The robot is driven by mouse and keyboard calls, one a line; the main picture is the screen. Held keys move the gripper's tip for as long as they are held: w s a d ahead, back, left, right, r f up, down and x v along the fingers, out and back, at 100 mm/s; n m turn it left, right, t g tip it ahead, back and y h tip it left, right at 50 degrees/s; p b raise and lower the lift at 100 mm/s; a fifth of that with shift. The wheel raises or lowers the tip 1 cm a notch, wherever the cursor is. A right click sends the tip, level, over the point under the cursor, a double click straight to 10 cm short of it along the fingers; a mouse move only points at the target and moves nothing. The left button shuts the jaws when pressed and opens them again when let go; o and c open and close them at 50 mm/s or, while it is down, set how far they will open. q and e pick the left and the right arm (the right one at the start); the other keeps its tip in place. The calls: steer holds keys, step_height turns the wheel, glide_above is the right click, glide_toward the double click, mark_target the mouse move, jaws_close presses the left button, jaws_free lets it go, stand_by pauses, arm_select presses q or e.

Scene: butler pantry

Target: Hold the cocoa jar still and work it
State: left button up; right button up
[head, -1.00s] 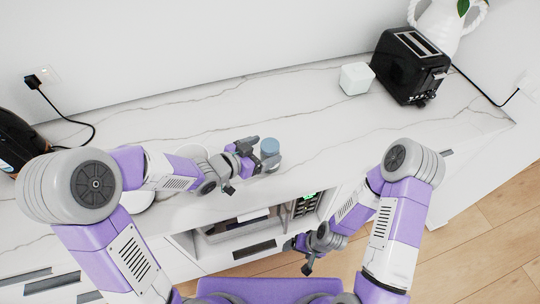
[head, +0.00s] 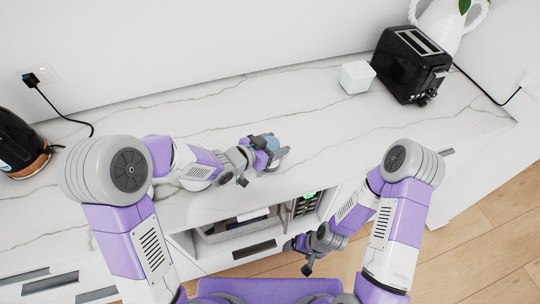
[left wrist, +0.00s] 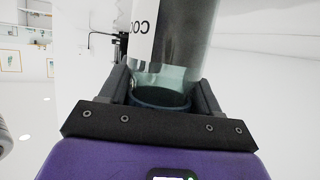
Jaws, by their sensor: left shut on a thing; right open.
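My right gripper (head: 308,264) is open and empty, low in front of the counter and away from the jar.
A white cube-like box (head: 357,77) and a black toaster (head: 411,65) stand at the back right. A black kettle (head: 20,145) is at the far left. An open compartment (head: 240,229) lies below the counter front.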

arm_select(q)
steer(key=shift+c, duration=0.9)
step_height(320, 180, up, 10)
steer(key=p, duration=0.3)
steer(key=o, duration=0.7)
steer(key=c, duration=1)
